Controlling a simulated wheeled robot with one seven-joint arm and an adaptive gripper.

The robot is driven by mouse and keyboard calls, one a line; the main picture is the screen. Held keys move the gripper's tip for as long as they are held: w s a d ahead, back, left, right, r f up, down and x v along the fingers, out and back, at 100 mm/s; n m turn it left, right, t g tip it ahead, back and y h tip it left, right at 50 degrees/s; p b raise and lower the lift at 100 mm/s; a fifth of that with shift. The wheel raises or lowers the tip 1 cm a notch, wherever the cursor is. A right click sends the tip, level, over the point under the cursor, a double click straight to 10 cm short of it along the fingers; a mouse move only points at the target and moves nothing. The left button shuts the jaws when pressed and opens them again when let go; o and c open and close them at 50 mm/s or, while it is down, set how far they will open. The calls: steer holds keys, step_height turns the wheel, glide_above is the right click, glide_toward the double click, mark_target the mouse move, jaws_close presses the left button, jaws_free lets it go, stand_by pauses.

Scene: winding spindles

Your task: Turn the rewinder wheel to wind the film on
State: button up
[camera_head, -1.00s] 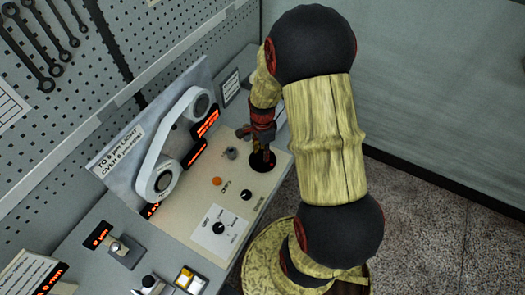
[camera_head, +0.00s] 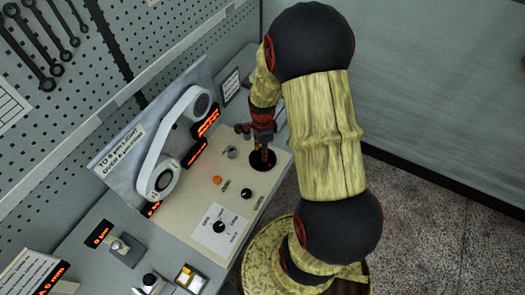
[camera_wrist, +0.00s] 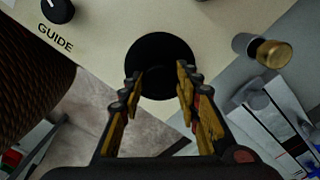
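A round black disc (camera_head: 257,166) lies on the cream front panel (camera_head: 200,208); it may be the rewinder wheel, but I cannot be sure. In the wrist view the disc (camera_wrist: 160,50) is straight ahead of my gripper (camera_wrist: 160,76). The two fingers are apart with a clear gap, and the disc shows between the tips. I cannot tell whether they touch it. In the head view my gripper (camera_head: 264,148) points down over the disc. A pale film band (camera_head: 165,140) loops around an upper reel (camera_head: 201,106) and a lower reel (camera_head: 164,181).
A small orange button (camera_head: 217,180) and black knobs (camera_head: 219,227) sit on the panel. A brass-capped post (camera_wrist: 271,53) stands right of the disc in the wrist view. A pegboard wall (camera_head: 110,60) with wrenches rises behind. Floor (camera_head: 430,230) is open at right.

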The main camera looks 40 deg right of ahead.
steer(key=o, duration=0.4)
steer(key=shift+o, duration=0.2)
step_height(320, 180, up, 12)
stand_by(0.5)
